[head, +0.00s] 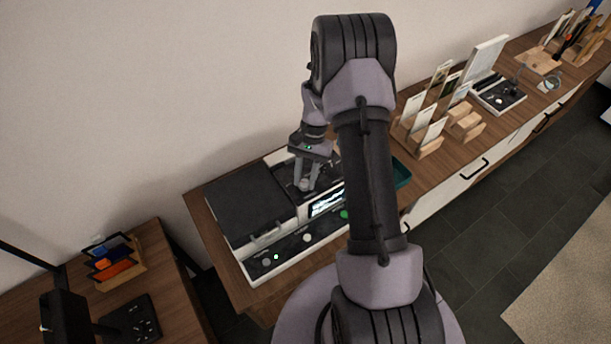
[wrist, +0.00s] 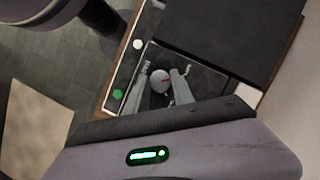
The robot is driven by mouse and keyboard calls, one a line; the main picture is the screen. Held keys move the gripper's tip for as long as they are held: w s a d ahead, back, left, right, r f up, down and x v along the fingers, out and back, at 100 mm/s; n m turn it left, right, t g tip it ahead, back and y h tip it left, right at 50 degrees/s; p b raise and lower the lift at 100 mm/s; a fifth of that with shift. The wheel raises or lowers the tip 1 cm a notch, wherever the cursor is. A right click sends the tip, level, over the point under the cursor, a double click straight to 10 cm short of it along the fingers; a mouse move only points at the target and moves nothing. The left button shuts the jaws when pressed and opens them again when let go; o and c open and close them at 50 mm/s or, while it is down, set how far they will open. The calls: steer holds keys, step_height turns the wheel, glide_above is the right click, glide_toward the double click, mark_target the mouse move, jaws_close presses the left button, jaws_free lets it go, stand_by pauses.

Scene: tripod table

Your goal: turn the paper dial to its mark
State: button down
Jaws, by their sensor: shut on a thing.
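The machine (head: 272,276) is white and black with a dark lid. I cannot make out the dial's target mark.
A front strip carries a green button (head: 344,214) and a white button (head: 307,238). The black lid (head: 245,205) lies left of my gripper. Wooden card holders (head: 428,148) stand to the right along the counter. A lower desk (head: 170,300) is at the left.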

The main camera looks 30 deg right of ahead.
steer(key=shift+n, duration=0.7)
steer(key=shift+g, duration=0.3)
steer(key=c, duration=1.1)
jaws_free()
steer(key=shift+h, duration=0.3)
steer(key=shift+w+r, duration=0.1)
steer(key=p+v, duration=0.3)
steer(key=v, duration=1.4)
steer(key=shift+d+r+p, duration=0.1)
steer(key=shift+r+p, duration=0.05)
steer(key=shift+p, duration=0.15)
